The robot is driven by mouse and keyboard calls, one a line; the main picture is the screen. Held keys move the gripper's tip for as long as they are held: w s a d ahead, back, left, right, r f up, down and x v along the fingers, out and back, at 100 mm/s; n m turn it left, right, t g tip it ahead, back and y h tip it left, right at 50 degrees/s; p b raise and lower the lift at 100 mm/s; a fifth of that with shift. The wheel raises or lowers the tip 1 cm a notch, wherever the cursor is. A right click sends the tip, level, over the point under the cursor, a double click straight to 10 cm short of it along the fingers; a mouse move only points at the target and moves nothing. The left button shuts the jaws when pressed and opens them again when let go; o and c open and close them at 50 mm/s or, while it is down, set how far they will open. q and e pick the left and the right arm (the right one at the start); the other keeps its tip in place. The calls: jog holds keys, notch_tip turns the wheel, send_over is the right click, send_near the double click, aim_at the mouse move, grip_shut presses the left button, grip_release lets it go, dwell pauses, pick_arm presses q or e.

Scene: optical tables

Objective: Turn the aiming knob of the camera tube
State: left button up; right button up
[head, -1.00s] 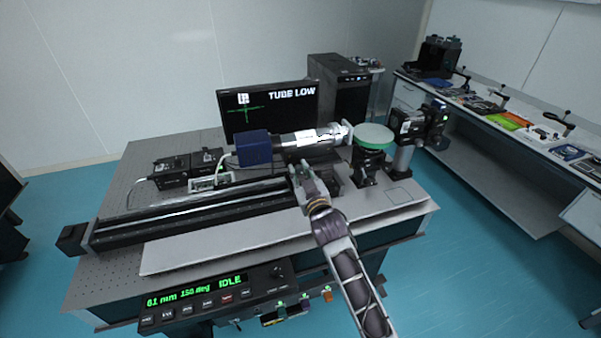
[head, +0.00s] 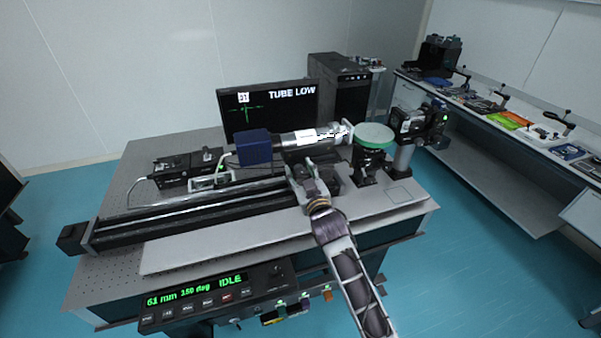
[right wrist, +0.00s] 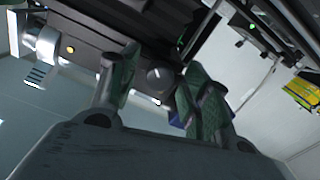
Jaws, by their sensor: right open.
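The camera tube has a blue rear block (head: 254,149) and a silver-white barrel (head: 310,136) above the rail on the optical table. In the right wrist view a dark round knob (right wrist: 160,77) with a pale mark shows between and beyond my fingers; I take it for the aiming knob. In the head view my gripper and arm hide it. My right gripper (head: 301,171) is just below the barrel. In the right wrist view my right gripper (right wrist: 161,68) is open, with a green-padded finger on either side of the knob. Contact cannot be told. My left gripper is not visible.
A monitor (head: 268,108) behind the tube reads "TUBE LOW" beside a green cross. A green-topped round stage (head: 374,134) stands right of the barrel. A long black rail (head: 190,213) runs left. A control panel (head: 210,290) reading "IDLE" is in front.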

jog(key=v, duration=1.2)
dwell(0.5)
dwell(0.5)
